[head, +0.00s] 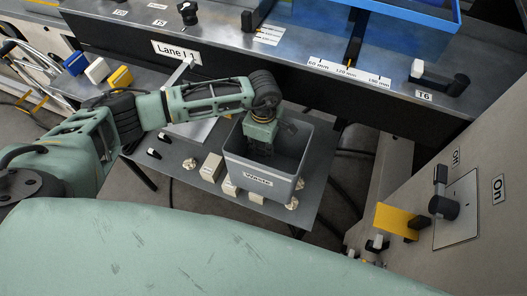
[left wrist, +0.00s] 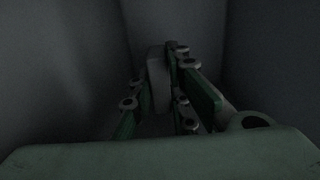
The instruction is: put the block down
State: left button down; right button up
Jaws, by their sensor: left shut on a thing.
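My left gripper (head: 264,146) reaches down into a grey bin (head: 262,183) with a label on its front. Its fingers are partly hidden inside the bin in the head view. In the left wrist view the left gripper (left wrist: 163,92) is shut on a greyish block (left wrist: 157,78), with the dark bin walls around it. The picture is too dark to tell whether the block touches the bin floor. My right gripper is in neither view.
Beige blocks (head: 211,167) stand on the grey table (head: 183,160) left of the bin, with small metal pieces near it. The metal ledge (head: 300,60) with lane labels runs behind. A panel (head: 462,208) with a switch stands at the right.

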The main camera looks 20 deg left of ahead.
aim_at(264, 155)
pick_arm(q)
jog(key=shift+f, duration=2.5)
jog(key=shift+f, duration=0.1)
jog(key=c, duration=1.7)
grip_release()
notch_tip(264, 155, up, 12)
jog(key=shift+r+b, duration=0.15)
jog(key=shift+b, duration=0.25)
